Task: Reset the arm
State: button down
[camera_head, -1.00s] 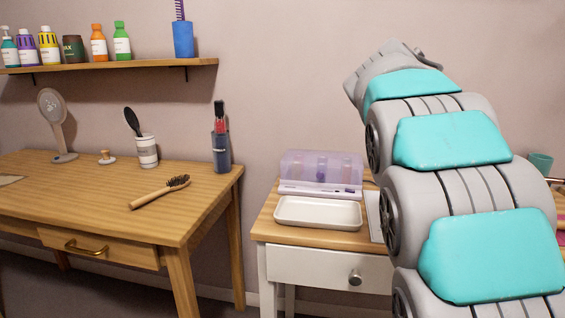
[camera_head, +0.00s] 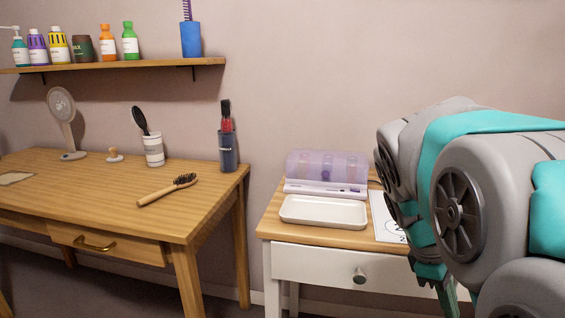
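My arm (camera_head: 460,200), grey with teal panels, fills the right side of the view and is folded. What looks like part of my gripper (camera_head: 446,296) shows low behind the arm, pointing down in front of the white cabinet's right side. Most of it is hidden by the arm or cut off. I cannot tell whether it is open or shut, or whether it holds anything.
A wooden desk (camera_head: 120,195) on the left bears a hairbrush (camera_head: 167,190), a mirror (camera_head: 62,110) and cups. A white cabinet (camera_head: 318,262) bears an empty-looking tray (camera_head: 323,212) and a purple-lidded case (camera_head: 326,170). A shelf (camera_head: 120,64) with bottles hangs above.

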jog(key=s+a+f+m+y, duration=0.4)
jog(key=s+a+f+m, duration=0.4)
jog(key=s+a+f, duration=0.5)
jog(key=shift+s+a+m+y, duration=0.3)
jog(key=shift+s+a, duration=0.1)
jog(key=shift+s, duration=0.7)
jog(key=shift+f, duration=0.1)
jog(key=shift+r, duration=0.35)
